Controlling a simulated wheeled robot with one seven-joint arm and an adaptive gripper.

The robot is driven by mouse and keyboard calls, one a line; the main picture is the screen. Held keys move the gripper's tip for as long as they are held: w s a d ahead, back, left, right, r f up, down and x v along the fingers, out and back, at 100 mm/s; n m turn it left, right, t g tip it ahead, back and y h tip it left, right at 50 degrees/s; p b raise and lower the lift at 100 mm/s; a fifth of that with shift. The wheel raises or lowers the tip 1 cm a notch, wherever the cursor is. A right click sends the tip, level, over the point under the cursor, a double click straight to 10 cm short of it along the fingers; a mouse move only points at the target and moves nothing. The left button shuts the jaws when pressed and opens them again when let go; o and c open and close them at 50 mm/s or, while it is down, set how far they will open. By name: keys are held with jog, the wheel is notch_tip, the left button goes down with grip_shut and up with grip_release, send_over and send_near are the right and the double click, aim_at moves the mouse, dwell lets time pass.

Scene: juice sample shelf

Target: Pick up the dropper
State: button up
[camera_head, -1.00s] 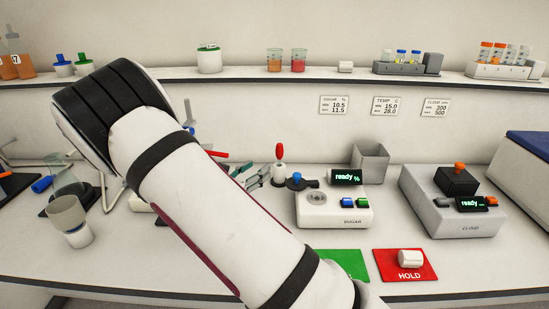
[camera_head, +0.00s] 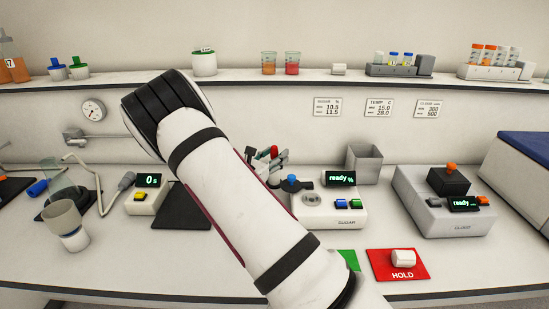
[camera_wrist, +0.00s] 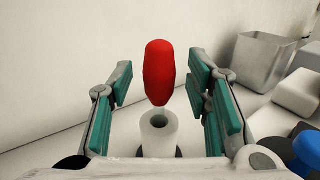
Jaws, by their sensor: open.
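The dropper (camera_wrist: 159,72) has a red bulb and stands upright in a small white holder (camera_wrist: 158,131) in the wrist view. Its red top (camera_head: 274,151) also shows in the head view, just right of my arm, which hides most of the holder there. My gripper (camera_wrist: 160,90) is open, with one green-padded finger on each side of the dropper. The red bulb appears between the fingers, with a gap on both sides. My gripper's fingers (camera_head: 268,160) are partly hidden behind my arm in the head view.
The sugar meter (camera_head: 343,212) with a blue-topped item (camera_head: 292,181) stands just right of the dropper. A grey bin (camera_head: 364,165) is behind it. The cloud meter (camera_head: 445,207) is farther right. A green mat and a red HOLD mat (camera_head: 385,272) lie in front. A shelf runs above.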

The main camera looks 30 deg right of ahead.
jog(key=c, duration=0.8)
jog(key=shift+c, duration=0.2)
jog(key=shift+r, duration=0.1)
notch_tip(320, 180, up, 12)
jog(key=shift+p, duration=0.6)
notch_tip(320, 180, up, 4)
jog(key=shift+r+p, duration=0.15)
jog(key=shift+p, duration=0.9)
